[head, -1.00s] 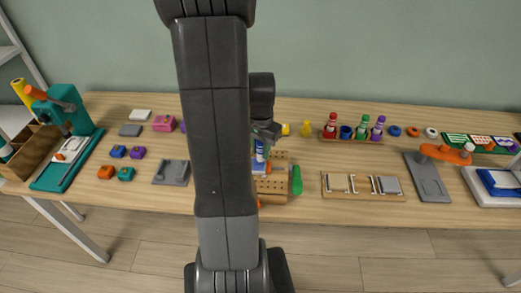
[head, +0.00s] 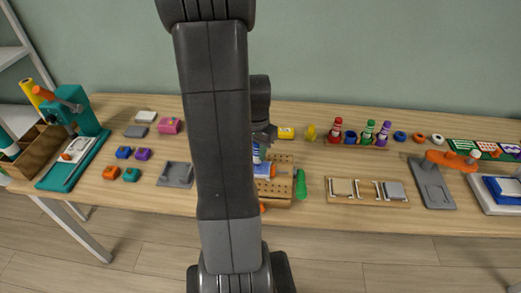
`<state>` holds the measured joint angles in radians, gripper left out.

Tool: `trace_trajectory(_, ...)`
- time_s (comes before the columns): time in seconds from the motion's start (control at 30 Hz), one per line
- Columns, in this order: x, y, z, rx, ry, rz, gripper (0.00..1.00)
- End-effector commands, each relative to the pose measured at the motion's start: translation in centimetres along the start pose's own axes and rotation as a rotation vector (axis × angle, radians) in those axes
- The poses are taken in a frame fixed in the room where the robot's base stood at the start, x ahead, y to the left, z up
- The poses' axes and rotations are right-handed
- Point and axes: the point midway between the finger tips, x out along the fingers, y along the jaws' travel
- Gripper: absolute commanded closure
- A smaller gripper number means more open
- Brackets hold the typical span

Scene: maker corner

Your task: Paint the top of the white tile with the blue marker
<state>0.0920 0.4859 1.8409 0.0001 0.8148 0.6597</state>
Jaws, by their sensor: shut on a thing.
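My gripper (head: 264,135) is shut on the blue marker (head: 257,153), which points down over the wooden peg board (head: 281,188). Below the marker, a small block with a blue top and a pale edge (head: 265,171) sits on the peg board. It may be the white tile, partly painted; my arm hides its left part. I cannot tell whether the marker tip touches it. Another white tile (head: 146,116) lies at the back left of the table. A green handle (head: 301,185) is at the board's right side.
A rack (head: 352,146) with red, green and purple markers and a low blue piece (head: 350,137) stands behind right. A wooden tray (head: 368,192) with grey and beige plates lies right of the board. Small coloured blocks and a grey plate (head: 175,174) lie left. My arm hides the middle.

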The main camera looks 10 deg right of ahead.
Motion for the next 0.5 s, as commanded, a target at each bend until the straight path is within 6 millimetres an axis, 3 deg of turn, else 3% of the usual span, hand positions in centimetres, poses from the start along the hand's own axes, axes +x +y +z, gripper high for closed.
trace_trajectory(0.5,0.0,0.4,1.3,0.0,-0.001,0.0,0.93)
